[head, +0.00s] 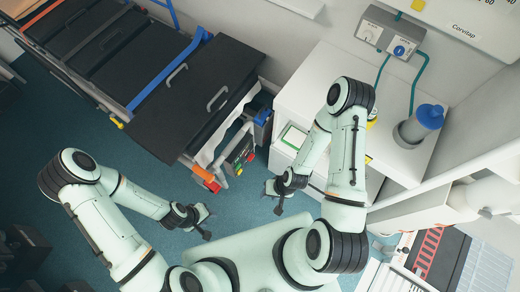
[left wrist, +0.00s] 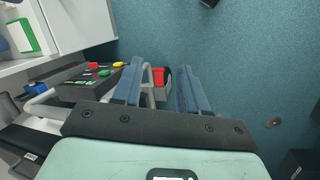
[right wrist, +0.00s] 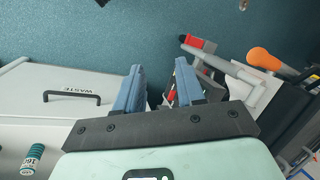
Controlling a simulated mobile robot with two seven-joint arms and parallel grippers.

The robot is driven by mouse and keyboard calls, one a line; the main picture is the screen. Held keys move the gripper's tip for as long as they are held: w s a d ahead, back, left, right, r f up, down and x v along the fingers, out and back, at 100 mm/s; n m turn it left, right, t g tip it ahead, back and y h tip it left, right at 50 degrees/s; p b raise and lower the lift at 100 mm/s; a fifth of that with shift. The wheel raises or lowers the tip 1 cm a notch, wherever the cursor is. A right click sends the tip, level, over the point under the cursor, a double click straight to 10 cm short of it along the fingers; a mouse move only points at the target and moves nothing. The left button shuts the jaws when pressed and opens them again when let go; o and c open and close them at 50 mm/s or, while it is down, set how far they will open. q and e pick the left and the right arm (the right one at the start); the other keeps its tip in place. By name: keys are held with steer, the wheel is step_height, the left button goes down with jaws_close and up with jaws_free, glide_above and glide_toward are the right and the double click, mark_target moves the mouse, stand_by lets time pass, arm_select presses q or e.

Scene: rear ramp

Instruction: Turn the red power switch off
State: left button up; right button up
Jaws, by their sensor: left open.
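A dark control box (head: 238,156) with red, green and yellow parts sits at the end of the black stretcher-like unit in the head view. It also shows at the upper left of the left wrist view (left wrist: 84,86), with a red button (left wrist: 92,65). A separate red piece (left wrist: 158,77) shows between the left fingers, beyond them. I cannot tell which red part is the power switch. My left gripper (head: 206,223) is open and empty, below the unit's end. My right gripper (head: 275,198) is open and empty, right of the control box.
A white cabinet (head: 310,90) stands to the right of the unit, with a blue-capped container (head: 415,124) on top. A wall box with knobs (head: 390,33) is above it. A WASTE drawer handle (right wrist: 72,97) shows in the right wrist view. Blue floor (head: 130,165) is open at left.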

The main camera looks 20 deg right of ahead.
steer(key=s+a+f+b, duration=0.1)
steer(key=s+f+b, duration=0.25)
steer(key=f, duration=0.45)
arm_select(q)
steer(key=s+a+f+b, duration=0.2)
steer(key=s+f+b, duration=0.3)
steer(key=s+f, duration=0.65)
steer(key=w+a+f+n+y+b, duration=0.1)
steer(key=w+a+f+b, duration=0.15)
steer(key=f+b, duration=0.75)
steer(key=w+a+f+n+y+b, duration=0.15)
steer(key=w+f+b, duration=0.25)
steer(key=f+b, duration=0.7)
arm_select(e)
steer(key=m+t+p, duration=0.2)
steer(key=m+t, duration=0.9)
steer(key=t, duration=0.6)
glide_toward(250, 157)
arm_select(q)
steer(key=s+a+f+g+h+b, duration=0.1)
steer(key=s+f+b, duration=0.2)
steer(key=s+f, duration=0.2)
steer(key=shift+s+f+m, duration=0.15)
steer(key=shift+s+m, duration=0.2)
steer(key=shift+s, duration=0.6)
arm_select(e)
steer(key=x, duration=0.7)
steer(key=shift+d+f+y, duration=0.15)
steer(key=shift+f+y, duration=0.15)
steer(key=shift+y, duration=0.1)
